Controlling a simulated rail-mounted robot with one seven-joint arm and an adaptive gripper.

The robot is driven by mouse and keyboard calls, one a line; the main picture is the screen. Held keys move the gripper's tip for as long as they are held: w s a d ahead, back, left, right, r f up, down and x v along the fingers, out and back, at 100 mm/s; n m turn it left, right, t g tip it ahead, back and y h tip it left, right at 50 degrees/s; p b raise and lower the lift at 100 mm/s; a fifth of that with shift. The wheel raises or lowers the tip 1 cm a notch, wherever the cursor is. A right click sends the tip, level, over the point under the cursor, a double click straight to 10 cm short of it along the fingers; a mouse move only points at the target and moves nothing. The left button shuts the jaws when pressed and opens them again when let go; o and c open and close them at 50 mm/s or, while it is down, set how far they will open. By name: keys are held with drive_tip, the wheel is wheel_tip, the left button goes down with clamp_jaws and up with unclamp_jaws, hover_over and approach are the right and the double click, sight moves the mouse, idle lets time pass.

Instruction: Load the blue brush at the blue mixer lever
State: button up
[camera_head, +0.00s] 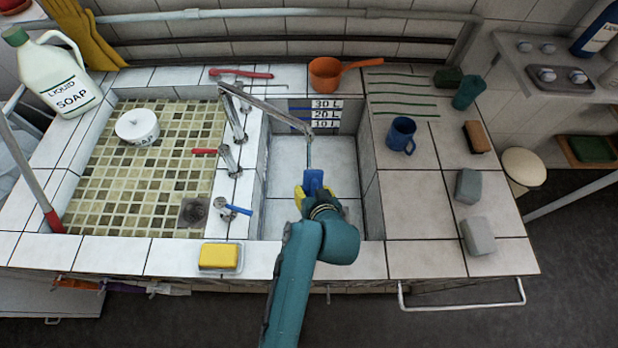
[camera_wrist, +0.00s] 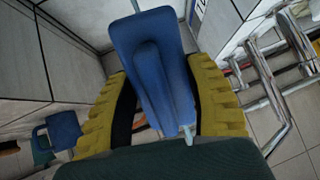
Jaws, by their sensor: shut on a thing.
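My gripper (camera_head: 313,192) is over the deep tiled basin, its yellow fingers shut on the blue brush (camera_head: 313,180). In the wrist view the brush (camera_wrist: 148,60) is a blue block with a raised ridge, tilted between the two fingers (camera_wrist: 160,100). The blue mixer lever (camera_head: 236,209) sticks out to the right from a metal tap on the wall between the basins, left of my gripper and apart from the brush.
A long metal spout (camera_head: 265,105) reaches over the deep basin, close beyond the brush. A blue mug (camera_head: 401,134) and sponges (camera_head: 468,186) stand on the right counter.

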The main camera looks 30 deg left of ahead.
drive_tip(key=shift+s+d+p, duration=1.2)
drive_tip(key=shift+s+d, duration=0.55)
drive_tip(key=shift+s, duration=0.25)
drive_tip(key=shift+r, duration=0.15)
drive_tip(key=p+v, duration=0.5)
drive_tip(key=v, duration=0.1)
drive_tip(key=shift+s+d+p, duration=0.15)
drive_tip(key=shift+s+p, duration=0.05)
drive_tip(key=shift+p, duration=0.15)
idle(0.3)
